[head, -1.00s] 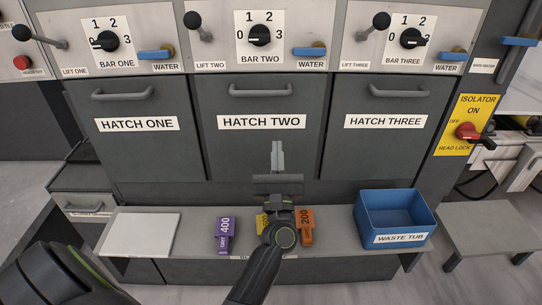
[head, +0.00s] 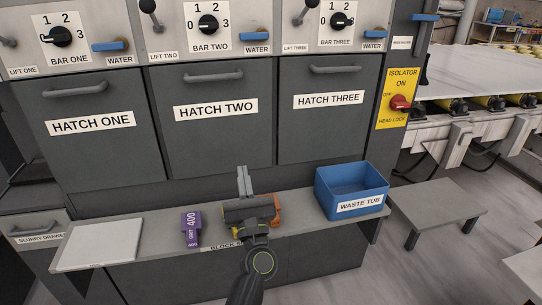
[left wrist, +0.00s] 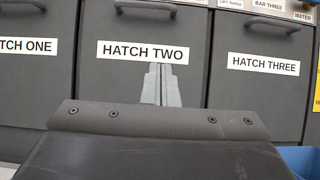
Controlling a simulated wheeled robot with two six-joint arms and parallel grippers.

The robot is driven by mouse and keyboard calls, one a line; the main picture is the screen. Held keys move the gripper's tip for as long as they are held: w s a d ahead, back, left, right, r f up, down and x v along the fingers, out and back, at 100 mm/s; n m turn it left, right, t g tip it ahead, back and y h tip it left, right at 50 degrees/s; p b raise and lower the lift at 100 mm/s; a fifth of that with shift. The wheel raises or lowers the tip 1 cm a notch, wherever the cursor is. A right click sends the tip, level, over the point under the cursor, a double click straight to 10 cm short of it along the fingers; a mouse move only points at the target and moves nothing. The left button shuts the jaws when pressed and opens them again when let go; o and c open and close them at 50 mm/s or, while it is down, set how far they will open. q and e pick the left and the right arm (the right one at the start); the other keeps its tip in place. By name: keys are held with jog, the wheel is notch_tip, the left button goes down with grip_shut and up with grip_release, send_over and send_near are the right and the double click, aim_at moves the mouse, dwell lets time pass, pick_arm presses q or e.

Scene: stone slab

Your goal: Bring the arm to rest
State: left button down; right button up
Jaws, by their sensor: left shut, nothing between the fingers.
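My left gripper (head: 244,181) is shut and empty. It is held above the shelf (head: 160,240), in front of the hatch two door (head: 210,118). Its fingers (left wrist: 161,84) point at the same door in the left wrist view, below the hatch two label. In the head view my left arm hides part of the shelf and most of an orange block (head: 277,212). My right gripper is not in view.
A purple 400 block (head: 191,228) and a white board (head: 98,244) are on the shelf. A blue waste tub (head: 351,190) stands at its right end. A low grey bench (head: 437,206) is further right. The hatch one (head: 90,130) and hatch three (head: 330,120) doors are closed.

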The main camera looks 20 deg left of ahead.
pick_arm(q)
notch_tip(320, 180, down, 21)
jog(key=w+d+m+g+h+p, duration=0.1)
jog(key=d+m+g+h+p, duration=0.15)
jog(key=m+h, duration=1.15)
jog(key=s+f+m+g+y+p, duration=0.1)
jog(key=s+f+m+g, duration=0.1)
jog(key=s+f+m, duration=0.35)
jog(key=s+f+m+g+y+p, duration=0.1)
jog(key=s+f+m+g, duration=0.1)
jog(key=f+m, duration=0.7)
jog(key=s+a+f+m+g+h+p, duration=0.1)
jog(key=s+a+f+m+g, duration=0.2)
jog(key=s+f, duration=0.65)
jog(key=s+a+f+m+g+p, duration=0.1)
jog(key=s+f+m+g, duration=0.3)
jog(key=s+f, duration=0.55)
jog(key=s+a+f+m+g, duration=0.1)
jog(key=s+m+g, duration=0.1)
jog(key=s, duration=0.5)
jog(key=s+a+f+m+g+p, duration=0.1)
jog(key=s+m+g, duration=0.1)
jog(key=s, duration=0.6)
jog(key=s+a+f+m+g, duration=0.1)
jog(key=s+m+g, duration=0.1)
jog(key=s, duration=0.5)
jog(key=shift+s+a+f+y, duration=0.3)
jog(key=shift+s+f, duration=0.1)
jog(key=shift+m, duration=0.25)
